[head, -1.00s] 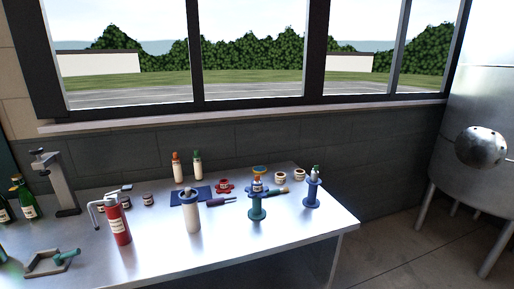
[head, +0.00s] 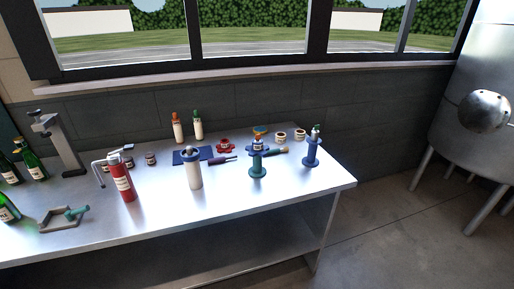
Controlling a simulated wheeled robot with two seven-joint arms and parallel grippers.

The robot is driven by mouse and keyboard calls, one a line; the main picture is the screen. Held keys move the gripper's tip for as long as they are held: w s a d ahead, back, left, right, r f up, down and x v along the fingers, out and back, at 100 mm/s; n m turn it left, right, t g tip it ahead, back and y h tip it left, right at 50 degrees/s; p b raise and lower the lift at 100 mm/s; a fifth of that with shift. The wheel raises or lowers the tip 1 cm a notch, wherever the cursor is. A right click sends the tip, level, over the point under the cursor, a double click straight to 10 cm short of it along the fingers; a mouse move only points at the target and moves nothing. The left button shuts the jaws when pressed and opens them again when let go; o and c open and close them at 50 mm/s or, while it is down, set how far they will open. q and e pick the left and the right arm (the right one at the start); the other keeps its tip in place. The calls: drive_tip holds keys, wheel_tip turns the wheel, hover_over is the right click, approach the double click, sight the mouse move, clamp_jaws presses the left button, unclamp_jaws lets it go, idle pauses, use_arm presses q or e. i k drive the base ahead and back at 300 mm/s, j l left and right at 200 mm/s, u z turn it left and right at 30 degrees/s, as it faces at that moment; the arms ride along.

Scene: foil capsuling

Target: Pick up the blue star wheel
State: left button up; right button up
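A small red lobed piece (head: 224,146) with a pale label lies on the metal table and looks like a star wheel. Blue things near it are a flat blue mat (head: 186,158), a white cylinder (head: 194,176) with a blue-grey collar at its top, and a blue spool-shaped stand (head: 312,153) at the table's right end. A small orange and blue piece (head: 260,132) sits behind the teal spool stand (head: 258,166), partly hidden. Neither of my grippers shows.
The metal table (head: 255,205) also holds a red bottle (head: 122,182), green bottles (head: 33,163) at left, a grey clamp stand (head: 62,145), a frame with a teal handle (head: 60,220) and two upright bottles at the back. A steel tank (head: 470,120) stands right. The table's front middle is bare.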

sight(256, 149)
drive_tip(key=i+l+z, duration=0.4)
drive_tip(key=i+z, duration=0.25)
drive_tip(key=i, duration=0.15)
